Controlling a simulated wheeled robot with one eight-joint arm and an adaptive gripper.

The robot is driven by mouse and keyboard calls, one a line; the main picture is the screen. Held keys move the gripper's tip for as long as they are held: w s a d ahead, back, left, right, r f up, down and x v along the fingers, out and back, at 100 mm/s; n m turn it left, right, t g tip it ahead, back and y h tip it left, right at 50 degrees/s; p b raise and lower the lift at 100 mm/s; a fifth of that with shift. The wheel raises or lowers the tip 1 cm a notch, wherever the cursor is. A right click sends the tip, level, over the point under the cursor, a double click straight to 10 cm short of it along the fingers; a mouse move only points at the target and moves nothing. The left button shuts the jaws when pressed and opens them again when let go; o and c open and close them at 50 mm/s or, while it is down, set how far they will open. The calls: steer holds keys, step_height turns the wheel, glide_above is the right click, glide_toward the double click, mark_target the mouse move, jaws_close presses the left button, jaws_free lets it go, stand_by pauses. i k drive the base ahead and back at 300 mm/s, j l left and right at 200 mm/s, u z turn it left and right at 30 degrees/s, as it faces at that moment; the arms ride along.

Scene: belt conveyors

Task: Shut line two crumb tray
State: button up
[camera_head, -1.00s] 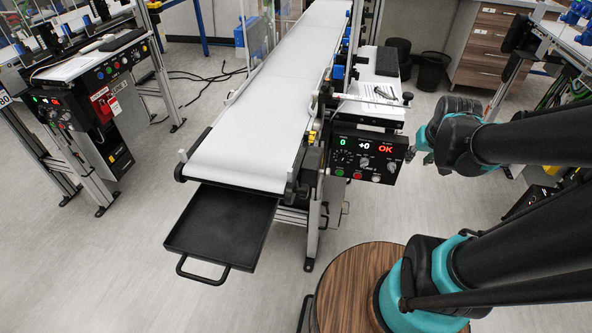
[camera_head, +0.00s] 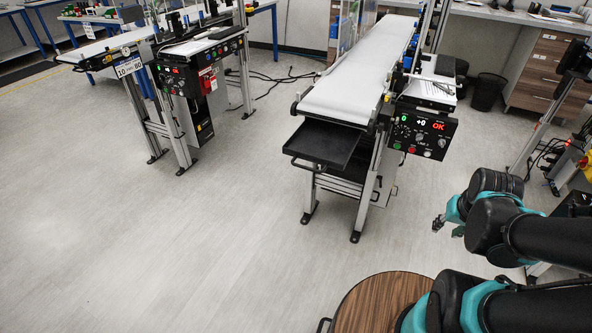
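The black crumb tray (camera_head: 322,145) is pulled out from under the near end of the middle conveyor's white belt (camera_head: 345,97). It is a shallow, empty-looking pan with a handle at its front edge. The conveyor's control panel (camera_head: 423,132) shows a green 0, +0 and a red OK; its smaller lettering is too small to read surely. My gripper (camera_head: 438,223) is small in view, below and to the right of the tray, in front of the panel and apart from both. Its fingers are too small to judge.
Another conveyor stand with a control box (camera_head: 175,80) stands at the left. Grey metal legs (camera_head: 367,200) hold up the middle conveyor. Dark cables (camera_head: 285,78) lie on the floor behind. A black bin (camera_head: 487,92) stands at the back right. The floor (camera_head: 190,240) in front is clear.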

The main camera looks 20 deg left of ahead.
mark_target(327, 144)
steer(key=u, duration=0.4)
steer(key=l+u, duration=0.1)
steer(key=u, duration=0.35)
steer(key=l+u, duration=0.1)
steer(key=u, duration=0.75)
steer(key=l+u, duration=0.1)
steer(key=l, duration=0.4)
steer(key=k+l, duration=0.1)
steer(key=l, duration=0.4)
steer(key=i+u, duration=0.05)
